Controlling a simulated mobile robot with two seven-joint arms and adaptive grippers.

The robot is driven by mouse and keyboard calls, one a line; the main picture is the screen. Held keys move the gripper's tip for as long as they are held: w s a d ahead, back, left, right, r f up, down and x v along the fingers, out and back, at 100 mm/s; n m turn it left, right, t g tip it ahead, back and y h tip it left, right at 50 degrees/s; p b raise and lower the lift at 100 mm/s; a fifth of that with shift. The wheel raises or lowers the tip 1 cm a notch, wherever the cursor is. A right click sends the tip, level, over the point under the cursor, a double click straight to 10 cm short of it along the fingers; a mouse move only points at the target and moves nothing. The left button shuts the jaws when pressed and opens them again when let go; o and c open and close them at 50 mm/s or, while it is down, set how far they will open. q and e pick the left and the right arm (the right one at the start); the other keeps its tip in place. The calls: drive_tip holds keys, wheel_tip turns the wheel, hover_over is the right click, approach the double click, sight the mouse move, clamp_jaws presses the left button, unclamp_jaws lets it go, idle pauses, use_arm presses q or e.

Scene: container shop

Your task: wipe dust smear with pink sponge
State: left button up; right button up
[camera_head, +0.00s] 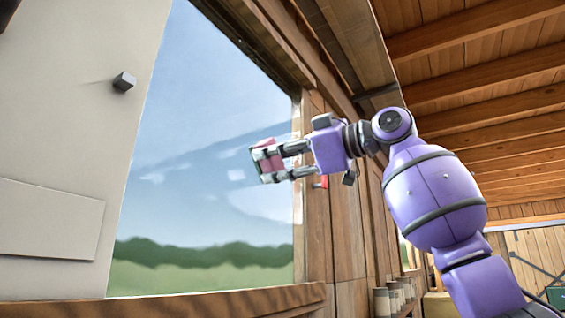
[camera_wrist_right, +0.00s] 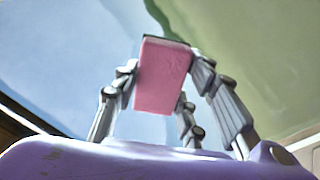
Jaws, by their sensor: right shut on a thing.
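The pink sponge (camera_head: 267,158) is held between the fingers of my right gripper (camera_head: 270,163), in front of the large window (camera_head: 200,120). In the right wrist view the pink sponge (camera_wrist_right: 162,78) stands out between the grey fingers, with a dark edge at its far end. I cannot tell whether it touches the glass. Pale, whitish streaks (camera_head: 236,174) show on or through the pane beside and below the gripper; I cannot clearly tell dust smear from cloud. My left gripper is not in view.
The wooden sill (camera_head: 200,304) runs below the window. A small red object (camera_head: 321,182) is near the right window frame. Several jars (camera_head: 392,298) stand at the lower right.

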sight(234, 149)
drive_tip(key=shift+s+a, duration=0.9)
drive_tip(key=shift+s, duration=0.3)
drive_tip(key=shift+s+a, duration=0.85)
drive_tip(key=shift+s, duration=0.3)
drive_tip(key=shift+s+a, duration=0.9)
drive_tip(key=shift+s, duration=0.3)
drive_tip(key=shift+d, duration=0.15)
drive_tip(key=shift+s+d, duration=0.25)
drive_tip(key=shift+d, duration=0.15)
drive_tip(key=shift+v, duration=2.45)
drive_tip(key=v, duration=0.3)
drive_tip(key=shift+a, duration=0.1)
